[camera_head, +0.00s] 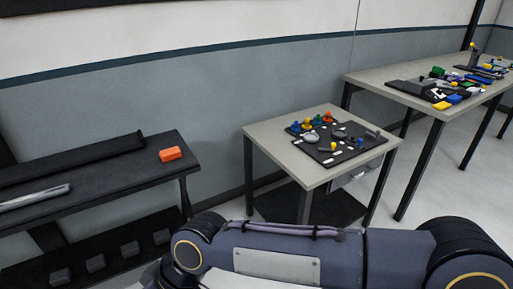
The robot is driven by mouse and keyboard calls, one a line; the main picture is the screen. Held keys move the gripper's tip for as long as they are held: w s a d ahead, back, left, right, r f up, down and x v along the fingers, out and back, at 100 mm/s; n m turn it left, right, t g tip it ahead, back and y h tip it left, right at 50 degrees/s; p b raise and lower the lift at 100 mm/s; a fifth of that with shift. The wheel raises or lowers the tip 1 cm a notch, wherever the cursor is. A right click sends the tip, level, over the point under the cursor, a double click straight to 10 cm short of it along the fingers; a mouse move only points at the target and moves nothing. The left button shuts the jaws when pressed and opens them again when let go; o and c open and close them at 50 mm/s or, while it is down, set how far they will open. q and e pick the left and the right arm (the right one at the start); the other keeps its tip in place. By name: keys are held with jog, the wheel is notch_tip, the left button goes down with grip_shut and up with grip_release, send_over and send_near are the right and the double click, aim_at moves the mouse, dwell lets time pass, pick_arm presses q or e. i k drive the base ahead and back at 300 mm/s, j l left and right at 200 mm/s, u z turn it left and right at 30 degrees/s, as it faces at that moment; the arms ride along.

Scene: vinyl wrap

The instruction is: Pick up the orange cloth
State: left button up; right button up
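A small orange block-shaped item (171,154), which looks like the orange cloth, lies near the right end of the dark bench at the left. It is in plain view and nothing touches it. One of my arms crosses the bottom of the view from the right, well in front of the bench and apart from the orange item. No gripper fingers show in this view.
The dark bench (110,178) also holds a dark roll and a silver roll (35,197). A small grey table (270,135) with a black tool mat stands in the middle. A longer table (385,78) with coloured items stands at the right. Floor shows between them.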

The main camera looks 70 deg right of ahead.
aim_at(173, 153)
jog(key=z, duration=1.75)
jog(key=u, duration=3.9)
jog(key=l+z, duration=0.15)
jog(key=z, duration=4.5)
